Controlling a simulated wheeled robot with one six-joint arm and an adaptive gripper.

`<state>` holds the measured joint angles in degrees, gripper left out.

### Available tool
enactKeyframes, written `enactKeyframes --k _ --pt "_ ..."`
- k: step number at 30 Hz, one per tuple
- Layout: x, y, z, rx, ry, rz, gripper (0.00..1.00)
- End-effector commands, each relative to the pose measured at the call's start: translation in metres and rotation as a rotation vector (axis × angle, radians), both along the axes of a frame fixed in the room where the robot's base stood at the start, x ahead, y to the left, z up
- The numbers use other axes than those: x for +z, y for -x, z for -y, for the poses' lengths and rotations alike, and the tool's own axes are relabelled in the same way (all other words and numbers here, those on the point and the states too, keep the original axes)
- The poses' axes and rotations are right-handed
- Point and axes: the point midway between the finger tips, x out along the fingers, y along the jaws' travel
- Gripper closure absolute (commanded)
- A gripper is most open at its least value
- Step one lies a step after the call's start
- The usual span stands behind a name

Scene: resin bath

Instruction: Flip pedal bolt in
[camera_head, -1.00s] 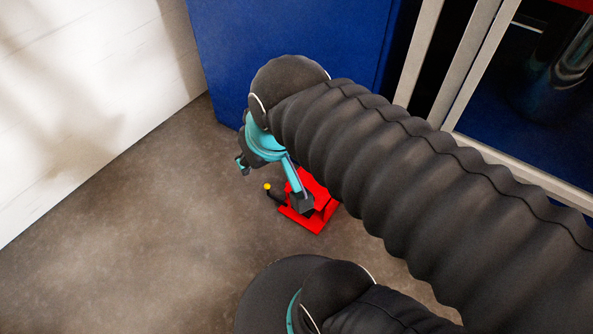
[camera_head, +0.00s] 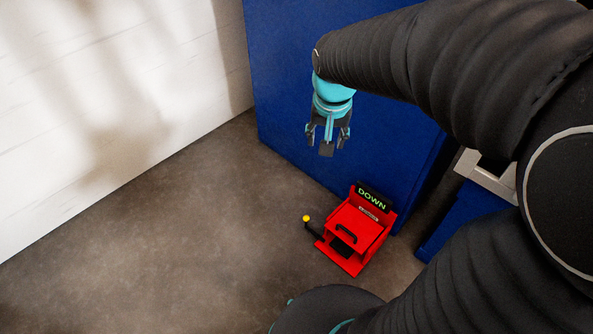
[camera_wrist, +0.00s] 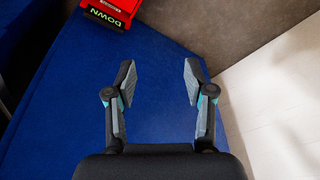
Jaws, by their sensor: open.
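The red pedal unit (camera_head: 354,233) sits on the floor against the blue cabinet, with a dark sign reading DOWN in green (camera_head: 373,198) at its back. A thin black lever with a yellow knob (camera_head: 306,218), likely the bolt, sticks out at its left side. In the wrist view, part of the red pedal unit (camera_wrist: 121,6) shows upside down at the top edge; the knob is out of that view. My gripper (camera_head: 328,143) is open and empty, raised above and behind the pedal, in front of the blue cabinet. Its two fingers are spread apart in the wrist view (camera_wrist: 158,75).
The blue cabinet (camera_head: 290,100) stands right behind the pedal. A white wall (camera_head: 110,110) runs along the left. The brown floor (camera_head: 170,240) left of and in front of the pedal is clear. A light metal frame (camera_head: 487,178) stands at the right.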

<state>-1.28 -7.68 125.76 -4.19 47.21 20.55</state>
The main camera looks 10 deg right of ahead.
Motion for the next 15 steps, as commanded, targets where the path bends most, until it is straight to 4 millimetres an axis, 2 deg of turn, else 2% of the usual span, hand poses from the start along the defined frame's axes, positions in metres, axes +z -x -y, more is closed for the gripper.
enactKeyframes --k 1,6,11,15 --pt "-0.018 -0.015 -0.001 -0.021 -0.002 -0.025 0.47" --pt "-0.068 -0.059 -0.004 -0.099 -0.002 -0.087 0.47" --pt "-0.125 -0.096 -0.008 -0.173 0.001 -0.142 0.47" --pt "-0.181 -0.122 -0.011 -0.240 0.008 -0.190 0.47"
